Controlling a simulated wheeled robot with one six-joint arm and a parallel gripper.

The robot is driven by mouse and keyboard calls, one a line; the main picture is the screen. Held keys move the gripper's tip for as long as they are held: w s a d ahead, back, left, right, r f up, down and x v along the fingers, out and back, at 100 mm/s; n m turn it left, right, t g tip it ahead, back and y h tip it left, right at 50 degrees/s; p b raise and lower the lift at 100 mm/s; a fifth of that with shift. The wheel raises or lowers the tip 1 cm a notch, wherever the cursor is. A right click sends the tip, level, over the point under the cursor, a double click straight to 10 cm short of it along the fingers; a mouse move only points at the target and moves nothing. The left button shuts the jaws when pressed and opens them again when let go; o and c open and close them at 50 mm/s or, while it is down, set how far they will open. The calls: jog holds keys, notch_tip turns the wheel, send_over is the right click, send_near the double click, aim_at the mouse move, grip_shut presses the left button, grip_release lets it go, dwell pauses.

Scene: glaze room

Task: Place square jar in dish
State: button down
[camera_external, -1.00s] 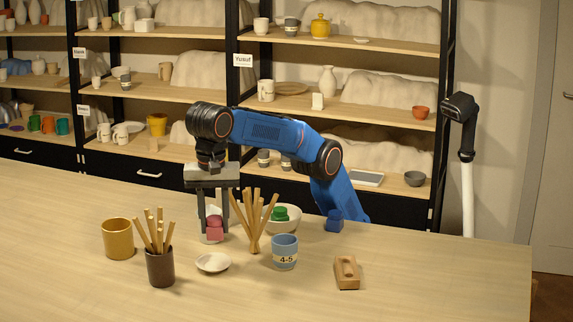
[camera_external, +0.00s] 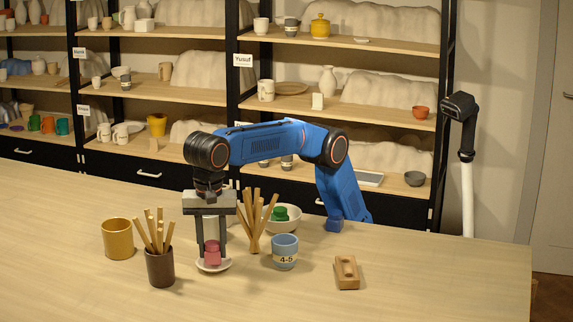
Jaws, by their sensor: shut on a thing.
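The square jar (camera_external: 212,258) is pink-red with a rounded top. It is between the two fingers of my gripper (camera_external: 212,247), which is shut on it and points straight down. The dish (camera_external: 226,267) is small, shallow and white, on the table below the jar. The jar is upright and its lower end appears within the dish's rim. I cannot tell whether it touches the dish's bottom. The jar partly hides the dish.
A dark cup of sticks (camera_external: 160,268) and a mustard cup (camera_external: 117,240) stand left. A bundle of upright sticks (camera_external: 257,225), a blue cup (camera_external: 285,252) and a white bowl (camera_external: 294,223) with a green jar (camera_external: 280,214) stand right. A wooden block (camera_external: 347,273) lies farther right. The front table is clear.

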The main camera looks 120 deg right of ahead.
aim_at(212, 243)
jog(key=shift+f, duration=0.3)
jog(key=c, duration=1.3)
grip_release()
jog(key=shift+o, duration=0.2)
notch_tip(212, 243, up, 7)
jog(key=shift+w+f, duration=0.1)
jog(key=shift+r, duration=0.65)
